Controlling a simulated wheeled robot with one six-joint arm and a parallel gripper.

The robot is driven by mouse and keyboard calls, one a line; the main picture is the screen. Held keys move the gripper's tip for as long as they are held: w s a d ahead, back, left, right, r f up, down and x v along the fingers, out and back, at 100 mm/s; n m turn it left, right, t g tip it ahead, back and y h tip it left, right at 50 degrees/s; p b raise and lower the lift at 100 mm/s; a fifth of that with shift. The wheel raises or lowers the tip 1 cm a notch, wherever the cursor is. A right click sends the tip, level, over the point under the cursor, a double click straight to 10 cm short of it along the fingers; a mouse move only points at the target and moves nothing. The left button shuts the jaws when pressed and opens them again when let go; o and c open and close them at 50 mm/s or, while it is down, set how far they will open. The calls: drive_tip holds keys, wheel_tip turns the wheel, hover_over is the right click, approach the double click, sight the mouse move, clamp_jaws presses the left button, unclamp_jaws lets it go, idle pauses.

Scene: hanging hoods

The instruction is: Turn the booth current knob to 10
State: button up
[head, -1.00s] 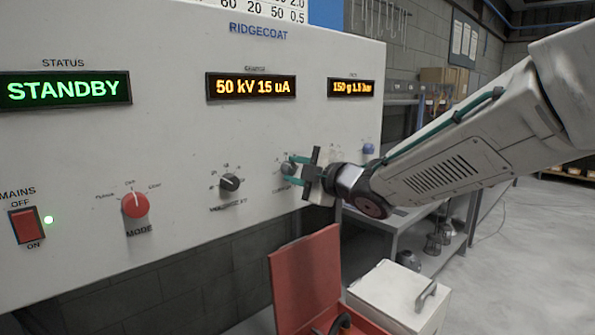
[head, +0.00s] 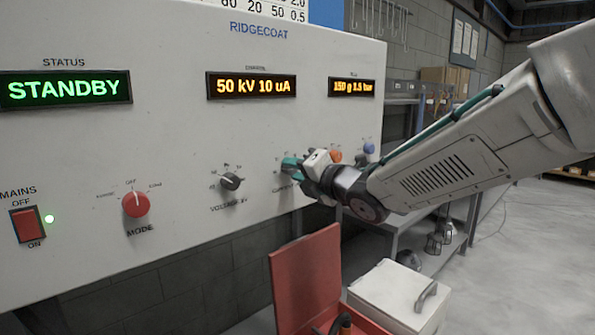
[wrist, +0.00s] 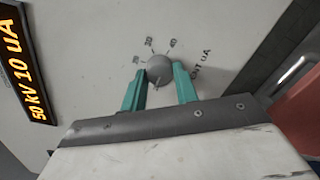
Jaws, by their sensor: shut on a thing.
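The booth current knob (wrist: 159,69) is a round grey knob on the pale panel, with a number scale around it in the wrist view. My gripper (wrist: 160,82) has its two teal fingers on either side of the knob, shut on it. In the head view my gripper (head: 288,165) is at the panel, right of the voltage knob, and hides most of the current knob. The middle display (head: 251,86) reads 50 kV 10 uA; it also shows in the wrist view (wrist: 25,68).
The dark voltage knob (head: 230,181) is to the left, the red mode knob (head: 135,204) further left. An orange knob (head: 335,157) and a blue knob (head: 369,148) are close right of my gripper. An open red box (head: 308,270) and white box (head: 392,292) stand below.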

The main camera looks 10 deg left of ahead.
drive_tip(key=shift+f+n, duration=0.15)
drive_tip(key=shift+n, duration=0.95)
drive_tip(key=o, duration=1)
drive_tip(key=shift+s+a, duration=0.1)
drive_tip(key=shift+c, duration=0.2)
drive_tip(key=v, duration=0.8)
